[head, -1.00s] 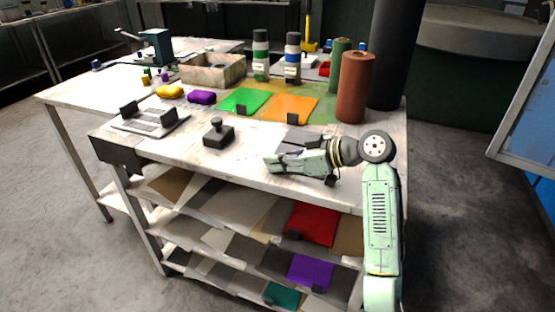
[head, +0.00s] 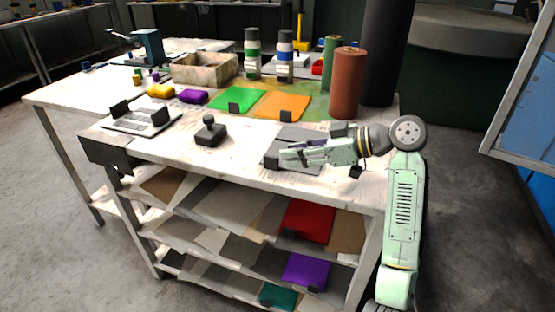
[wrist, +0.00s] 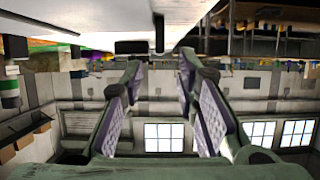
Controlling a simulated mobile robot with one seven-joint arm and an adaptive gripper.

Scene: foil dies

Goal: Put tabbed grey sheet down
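The grey sheet (head: 299,133) lies on the front right of the white bench top. My gripper crosses over it and hides its middle, so I cannot tell whether the grey areas on both sides are one sheet. A dark tab (head: 271,157) stands at the left of the grey, and a dark block (head: 339,129) is at its upper right. My gripper (head: 284,155) is low over the sheet, pointing left. In the wrist view the two fingers (wrist: 162,70) are apart with nothing between them, and a dark upright block (wrist: 159,33) is beyond their tips.
A black-knobbed stand (head: 211,133) and a plate with dark blocks (head: 140,120) stand to the left. Green (head: 233,101) and orange (head: 281,105) tabbed sheets lie behind. A brown roll (head: 347,85) stands at the back right. Shelves below hold several sheets, including a red one (head: 308,220).

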